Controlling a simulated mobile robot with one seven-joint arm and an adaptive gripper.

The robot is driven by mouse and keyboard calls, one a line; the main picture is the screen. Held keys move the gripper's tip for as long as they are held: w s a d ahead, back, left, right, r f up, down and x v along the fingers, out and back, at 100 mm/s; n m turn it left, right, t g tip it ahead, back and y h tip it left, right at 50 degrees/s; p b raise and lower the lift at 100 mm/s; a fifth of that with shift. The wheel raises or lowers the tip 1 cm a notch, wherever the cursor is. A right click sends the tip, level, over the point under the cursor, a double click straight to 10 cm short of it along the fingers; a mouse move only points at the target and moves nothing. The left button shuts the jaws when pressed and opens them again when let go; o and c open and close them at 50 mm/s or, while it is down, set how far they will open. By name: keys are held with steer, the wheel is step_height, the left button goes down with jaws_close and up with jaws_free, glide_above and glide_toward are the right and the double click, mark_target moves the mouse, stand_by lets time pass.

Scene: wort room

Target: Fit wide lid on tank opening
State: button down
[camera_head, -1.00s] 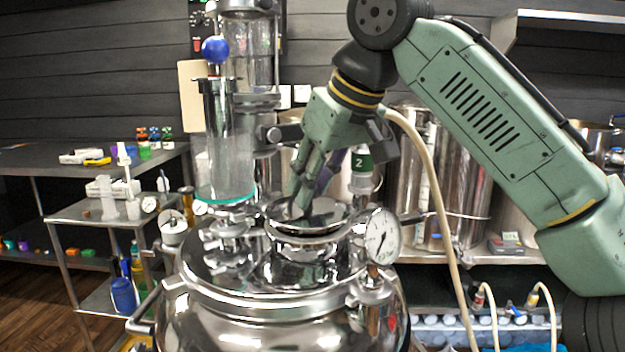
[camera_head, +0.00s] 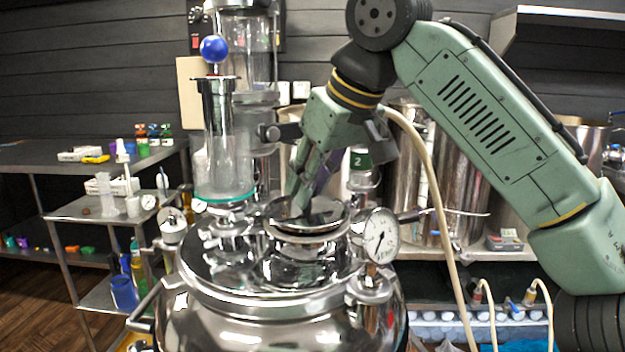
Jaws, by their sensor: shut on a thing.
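The shiny steel tank (camera_head: 240,325) stands in the front middle. A round raised neck (camera_head: 308,248) on its top is the tank opening. The wide steel lid (camera_head: 325,214) lies at the top of this neck, looking slightly tilted. I cannot tell whether it is seated all round. My gripper (camera_head: 300,200) points down from the upper right and is shut on the lid near its left-middle part. The fingertips are partly hidden against the lid.
A pressure gauge (camera_head: 381,236) stands close to the right of the neck. A glass cylinder (camera_head: 228,150) with a blue ball (camera_head: 214,49) rises at the left. Steel pots (camera_head: 462,190) stand behind at right, and a hose hangs beside my arm. A trolley (camera_head: 90,213) stands at the left.

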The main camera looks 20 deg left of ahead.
steer(key=shift+f+b, duration=0.3)
steer(key=shift+f, duration=0.25)
steer(key=c, duration=1.6)
jaws_free()
steer(key=shift+r, duration=0.1)
steer(key=shift+s+d+r+p, duration=0.15)
steer(key=shift+d+r+p, duration=0.15)
steer(key=shift+r+p, duration=0.4)
steer(key=p+v, duration=0.7)
steer(key=v, duration=0.2)
steer(key=shift+d, duration=0.2)
steer(key=shift+s, duration=0.15)
